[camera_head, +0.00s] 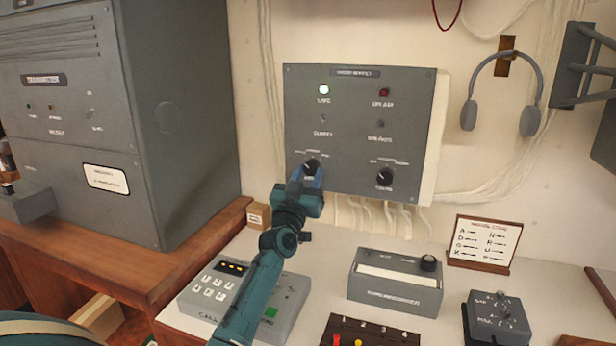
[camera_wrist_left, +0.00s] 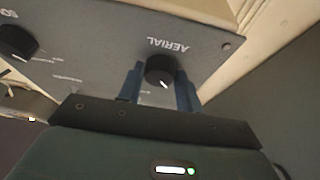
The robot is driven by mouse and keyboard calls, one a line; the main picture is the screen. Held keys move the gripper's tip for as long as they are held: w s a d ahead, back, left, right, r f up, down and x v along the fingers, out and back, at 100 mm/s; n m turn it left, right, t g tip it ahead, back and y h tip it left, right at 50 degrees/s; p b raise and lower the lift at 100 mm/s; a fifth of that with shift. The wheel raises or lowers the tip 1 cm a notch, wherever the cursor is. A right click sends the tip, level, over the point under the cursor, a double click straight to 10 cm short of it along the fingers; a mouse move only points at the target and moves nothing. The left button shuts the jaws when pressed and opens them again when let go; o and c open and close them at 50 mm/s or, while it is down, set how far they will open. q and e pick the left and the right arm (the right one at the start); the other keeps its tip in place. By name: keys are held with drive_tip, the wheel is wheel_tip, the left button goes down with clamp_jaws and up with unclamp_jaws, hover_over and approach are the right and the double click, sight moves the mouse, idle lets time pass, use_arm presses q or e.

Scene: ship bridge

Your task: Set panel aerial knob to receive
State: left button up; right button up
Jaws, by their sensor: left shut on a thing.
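A grey radio panel (camera_head: 350,125) is mounted on the wall with a lit green lamp and a dark red lamp. Its aerial knob (camera_head: 311,166) is at the panel's lower left, black and round; in the left wrist view the aerial knob (camera_wrist_left: 160,72) has a white pointer mark and the label AERIAL beside it. My left gripper (camera_head: 309,176) is at the knob; in the left wrist view its two blue fingers (camera_wrist_left: 160,88) stand on either side of the knob and are shut on it. The markings around the knob are too small to read. My right gripper is not in view.
A second black knob (camera_head: 384,177) is at the panel's lower right. Below on the white desk are a keypad box (camera_head: 290,295), a grey box with a knob (camera_head: 395,282) and a code card (camera_head: 484,243). Headphones (camera_head: 503,85) hang at right. A large grey cabinet (camera_head: 175,120) stands left.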

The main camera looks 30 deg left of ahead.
use_arm(q)
drive_tip(key=shift+m, duration=0.3)
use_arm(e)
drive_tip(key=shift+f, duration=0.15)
use_arm(q)
drive_tip(key=shift+a+m+h+b, duration=0.1)
drive_tip(key=shift+m+h+b, duration=0.2)
drive_tip(key=shift+m+h, duration=0.4)
drive_tip(key=m+h, duration=0.1)
drive_tip(key=m, duration=0.2)
drive_tip(key=shift+s+a+m, duration=0.1)
drive_tip(key=shift+a+m, duration=0.05)
drive_tip(key=shift+m, duration=0.25)
drive_tip(key=m+h, duration=0.1)
drive_tip(key=m, duration=0.1)
drive_tip(key=m+h, duration=0.2)
drive_tip(key=m, duration=0.1)
drive_tip(key=shift+a+r+m+g, duration=0.15)
drive_tip(key=shift+m+g, duration=0.15)
drive_tip(key=shift+m+p, duration=0.3)
drive_tip(key=shift+m, duration=0.1)
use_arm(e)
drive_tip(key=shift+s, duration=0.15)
use_arm(q)
drive_tip(key=shift+h, duration=0.4)
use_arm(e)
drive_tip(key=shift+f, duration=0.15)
